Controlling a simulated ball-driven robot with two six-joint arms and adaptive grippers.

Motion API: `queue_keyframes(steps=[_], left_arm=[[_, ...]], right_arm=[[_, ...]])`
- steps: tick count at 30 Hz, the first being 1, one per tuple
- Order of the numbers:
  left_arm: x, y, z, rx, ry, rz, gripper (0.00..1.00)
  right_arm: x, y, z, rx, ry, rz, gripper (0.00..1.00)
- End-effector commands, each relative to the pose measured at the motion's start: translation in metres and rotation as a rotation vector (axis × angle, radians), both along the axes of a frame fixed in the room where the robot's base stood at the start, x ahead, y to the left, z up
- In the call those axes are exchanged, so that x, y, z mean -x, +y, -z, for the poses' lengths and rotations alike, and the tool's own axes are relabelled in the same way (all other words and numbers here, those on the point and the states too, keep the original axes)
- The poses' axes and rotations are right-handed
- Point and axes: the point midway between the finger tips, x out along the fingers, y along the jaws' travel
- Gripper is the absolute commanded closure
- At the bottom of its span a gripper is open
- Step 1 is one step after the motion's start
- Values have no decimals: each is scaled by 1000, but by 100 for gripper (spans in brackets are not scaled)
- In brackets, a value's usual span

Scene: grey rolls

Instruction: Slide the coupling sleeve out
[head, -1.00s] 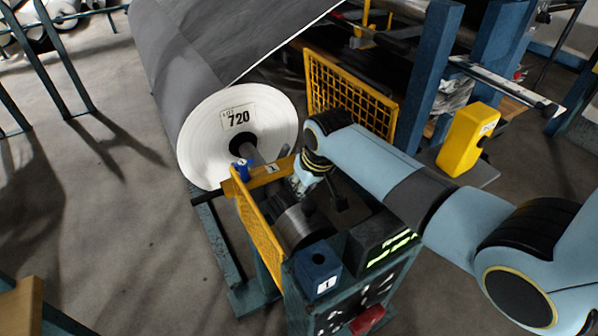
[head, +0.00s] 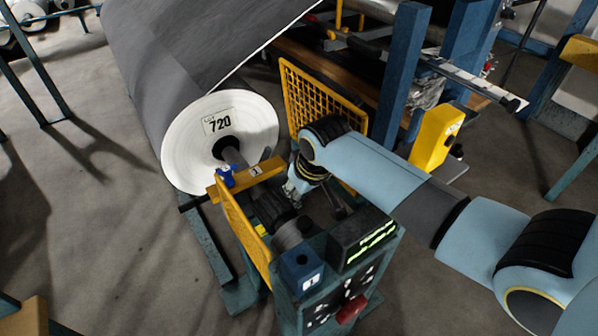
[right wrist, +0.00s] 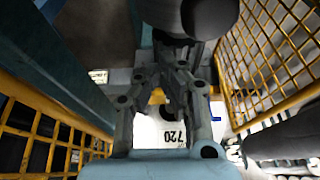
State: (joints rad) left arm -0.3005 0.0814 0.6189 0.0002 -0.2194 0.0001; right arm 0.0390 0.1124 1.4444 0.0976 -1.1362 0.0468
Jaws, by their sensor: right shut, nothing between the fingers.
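The coupling sleeve appears to be the dark ringed cylinder (head: 271,208) on the shaft line between the roll and the control box in the head view. A shinier grey cylinder (head: 289,234) lies just nearer the box. My right gripper (head: 294,194) points down beside the sleeve, on its right, inside the yellow guards. Its fingers are shut and empty; I cannot tell whether they touch the sleeve. In the right wrist view the gripper (right wrist: 165,75) shows its finger links, with a dark rounded part (right wrist: 195,15) beyond, at the top. My left gripper is out of view.
The grey roll with white end face (head: 195,165), labelled 720, stands behind. Yellow mesh guards flank the shaft: one at right (head: 318,100), one at left (head: 240,220). A blue block (head: 301,270) and dark control box (head: 360,240) are in front. Open floor lies left.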

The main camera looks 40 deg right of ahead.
Motion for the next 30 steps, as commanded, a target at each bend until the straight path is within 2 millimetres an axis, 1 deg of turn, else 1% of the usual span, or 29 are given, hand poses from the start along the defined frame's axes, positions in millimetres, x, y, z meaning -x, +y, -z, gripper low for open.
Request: queue_keyframes(steps=[1, 6, 9, 12, 16, 30], left_arm=[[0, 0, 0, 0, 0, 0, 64], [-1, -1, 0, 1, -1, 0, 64], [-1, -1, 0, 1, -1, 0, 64], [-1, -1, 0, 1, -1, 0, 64], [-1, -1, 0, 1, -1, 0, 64], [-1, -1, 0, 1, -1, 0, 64]], right_arm=[[-1, 0, -11, 1, -6, -1, 100], [-1, 0, -43, 1, -5, 0, 100], [-1, 0, -56, 0, -5, 0, 100], [-1, 0, -64, 0, -4, 0, 100], [-1, 0, -68, 0, -3, 0, 100], [-1, 0, -68, 0, -4, 0, 100]])
